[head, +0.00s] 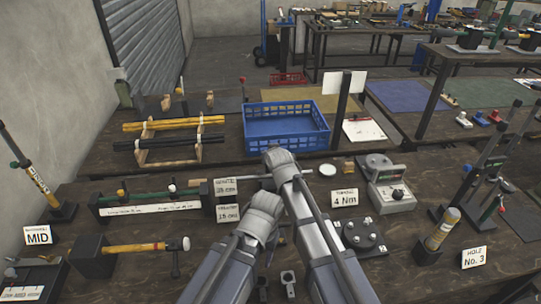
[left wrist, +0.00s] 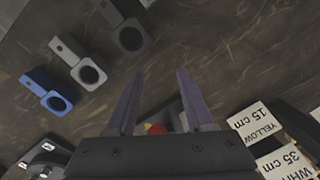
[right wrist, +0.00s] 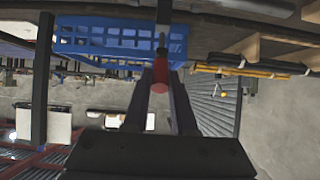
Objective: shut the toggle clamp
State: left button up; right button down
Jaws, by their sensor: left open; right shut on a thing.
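In the right wrist view my right gripper (right wrist: 161,76) is closed around a red handle (right wrist: 160,74) on a dark metal shaft (right wrist: 163,30); this looks like the toggle clamp's lever. The clamp's body is not clearly visible. In the left wrist view my left gripper (left wrist: 160,75) is open, with nothing between its fingertips. A small red piece (left wrist: 155,129) shows near the base of its fingers; I cannot tell what it belongs to. In the head view my forearms hide both grippers and the clamp.
A blue crate (head: 287,137) stands behind my arms. A round black fixture (head: 362,235) and a grey device (head: 390,184) stand to the right. In the left wrist view, a blue holed bracket (left wrist: 50,92) and others lie below, with length cards (left wrist: 255,123) to the right.

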dwell(0.3)
jog(key=c, duration=0.7)
grip_release()
pick_arm(q)
jog(key=shift+r+p, duration=0.25)
jog(key=shift+p, duration=0.1)
pick_arm(e)
jog(key=shift+s+d+r, duration=0.1)
jog(key=shift+s+r, duration=0.15)
jog(key=shift+s, duration=0.05)
pick_arm(q)
jog(key=r+p, duration=0.1)
jog(key=s+a+r+p, duration=0.1)
jog(key=r+p, duration=0.1)
jog(key=shift+s+a+r, duration=0.15)
jog(key=shift+s+r, duration=0.1)
jog(key=shift+s, duration=0.1)
pick_arm(e)
jog(key=v, duration=0.7)
jog(key=shift+f, duration=0.1)
